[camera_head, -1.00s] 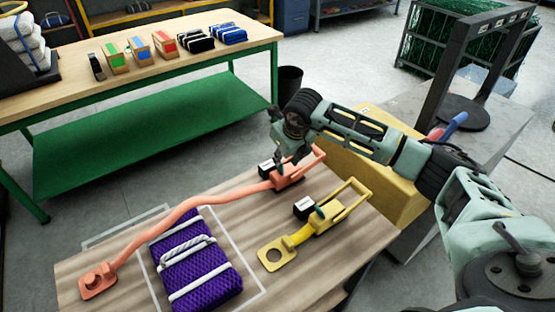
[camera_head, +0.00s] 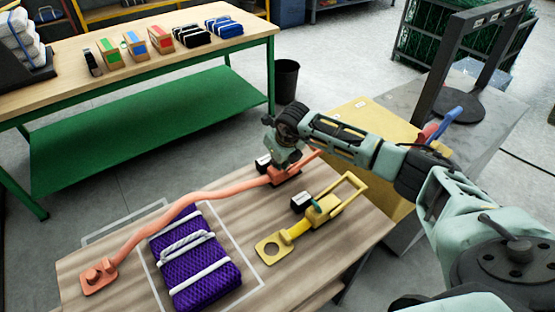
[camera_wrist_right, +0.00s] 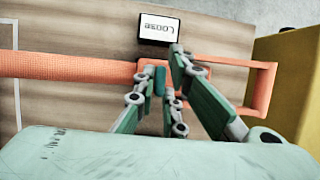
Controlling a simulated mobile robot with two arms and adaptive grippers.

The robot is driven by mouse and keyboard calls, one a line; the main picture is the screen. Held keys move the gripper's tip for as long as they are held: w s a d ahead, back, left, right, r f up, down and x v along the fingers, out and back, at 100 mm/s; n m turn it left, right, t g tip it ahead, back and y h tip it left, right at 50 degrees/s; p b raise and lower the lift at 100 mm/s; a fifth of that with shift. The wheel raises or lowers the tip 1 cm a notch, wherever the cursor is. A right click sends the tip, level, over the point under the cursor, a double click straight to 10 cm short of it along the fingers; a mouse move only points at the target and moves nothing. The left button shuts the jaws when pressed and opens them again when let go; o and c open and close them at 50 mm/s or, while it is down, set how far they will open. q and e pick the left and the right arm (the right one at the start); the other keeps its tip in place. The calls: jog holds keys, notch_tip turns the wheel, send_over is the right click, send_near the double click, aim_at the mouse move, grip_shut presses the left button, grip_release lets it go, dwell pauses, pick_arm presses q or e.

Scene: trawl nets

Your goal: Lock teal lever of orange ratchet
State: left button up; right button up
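The orange ratchet (camera_head: 285,178) sits at the far end of the wooden table, joined to a long orange strap (camera_head: 205,193). In the right wrist view its frame (camera_wrist_right: 262,88) extends to the right. Its small teal lever (camera_wrist_right: 160,82) shows there by the fingertips; in the head view my gripper hides it. A "Loose" label (camera_wrist_right: 158,27), upside down in the wrist view, stands beside the ratchet. My right gripper (camera_head: 283,166) is low over the ratchet. In the wrist view its fingers (camera_wrist_right: 163,68) are apart, around or just above the lever; contact is unclear. My left gripper is out of view.
A yellow ratchet (camera_head: 322,210) with its own label (camera_head: 301,201) lies close by, nearer and to the right. A purple net bundle (camera_head: 195,262) lies on the table (camera_head: 95,260). A yellow box (camera_head: 360,125) stands behind the right arm.

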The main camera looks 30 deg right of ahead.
grip_shut()
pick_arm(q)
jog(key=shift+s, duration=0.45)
pick_arm(e)
jog(key=shift+a+f+h+b, duration=0.3)
jog(key=shift+h+b, duration=0.1)
jog(key=shift+b, duration=0.2)
jog(key=shift+a+f+n+h+b, duration=0.15)
jog(key=shift+a+n+h+b, duration=0.2)
jog(key=shift+h+b, duration=0.6)
jog(key=shift+s+a+r+h+b, duration=0.1)
jog(key=shift+r+h+b, duration=0.15)
jog(key=shift+b, duration=0.25)
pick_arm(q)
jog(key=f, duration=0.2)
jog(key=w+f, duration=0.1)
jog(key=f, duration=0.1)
pick_arm(e)
jog(key=shift+t, duration=0.3)
